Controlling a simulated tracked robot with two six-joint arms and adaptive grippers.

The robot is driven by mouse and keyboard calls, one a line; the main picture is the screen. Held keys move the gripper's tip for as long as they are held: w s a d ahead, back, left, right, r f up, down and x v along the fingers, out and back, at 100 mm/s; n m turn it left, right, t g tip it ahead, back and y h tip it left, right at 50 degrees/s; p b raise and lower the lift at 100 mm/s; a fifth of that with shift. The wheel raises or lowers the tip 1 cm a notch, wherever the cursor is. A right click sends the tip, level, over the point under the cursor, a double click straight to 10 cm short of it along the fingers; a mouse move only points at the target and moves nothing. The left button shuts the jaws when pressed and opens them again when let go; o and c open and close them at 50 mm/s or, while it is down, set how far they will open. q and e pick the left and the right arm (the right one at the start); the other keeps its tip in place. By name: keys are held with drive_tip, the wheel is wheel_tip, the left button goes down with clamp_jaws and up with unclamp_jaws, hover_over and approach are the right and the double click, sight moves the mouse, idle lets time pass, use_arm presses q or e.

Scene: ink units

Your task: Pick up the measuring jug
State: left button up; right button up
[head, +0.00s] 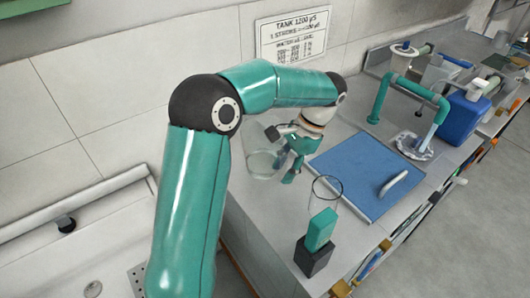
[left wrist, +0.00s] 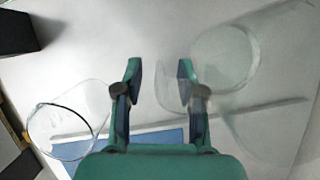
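A clear, see-through vessel, which looks like the measuring jug (head: 262,164), stands on the grey counter just left of my left gripper (head: 291,165) in the head view. In the left wrist view the jug (left wrist: 226,55) is at the upper right, its outline faint. My left gripper (left wrist: 160,82) is open, its two fingers well apart. A clear curved part, perhaps the jug's handle, shows between the fingertips, closer to the right one. I cannot tell whether it touches. My right gripper is in neither view.
Another clear vessel with a dark rim (head: 327,188) stands right of the gripper, also in the left wrist view (left wrist: 66,122). A blue mat (head: 350,170) bears a pale handle-like thing (head: 393,187). A teal block (head: 320,229) sits on a black block (head: 313,258) at the counter's front.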

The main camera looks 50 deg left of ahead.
use_arm(q)
drive_tip(key=shift+x, duration=0.75)
clamp_jaws()
